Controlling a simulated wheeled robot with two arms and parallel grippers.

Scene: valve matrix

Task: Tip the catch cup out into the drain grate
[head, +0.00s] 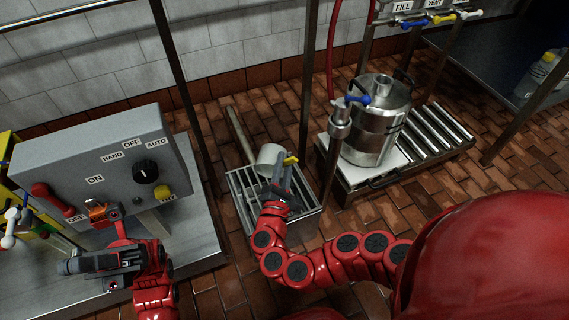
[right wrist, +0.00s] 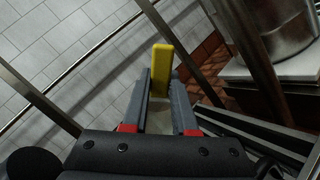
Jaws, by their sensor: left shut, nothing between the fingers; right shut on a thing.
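The catch cup (head: 269,155) is a pale grey cylinder with a yellow handle (head: 291,159). It is over the back part of the drain grate (head: 239,184), a slatted metal box on the floor. My right gripper (head: 283,168) is shut on the cup's handle, which also shows as a yellow bar between the fingers in the right wrist view (right wrist: 162,70). The cup looks tilted, but I cannot see its inside or whether liquid is leaving it. My left gripper (head: 72,266) is shut and empty, in front of the grey control box.
The grey control box (head: 95,160) with switches stands on a metal table at left. Upright posts (head: 309,90) frame the grate. A steel keg (head: 378,120) stands on a platform with rollers at right. A pipe (head: 240,135) lies behind the cup.

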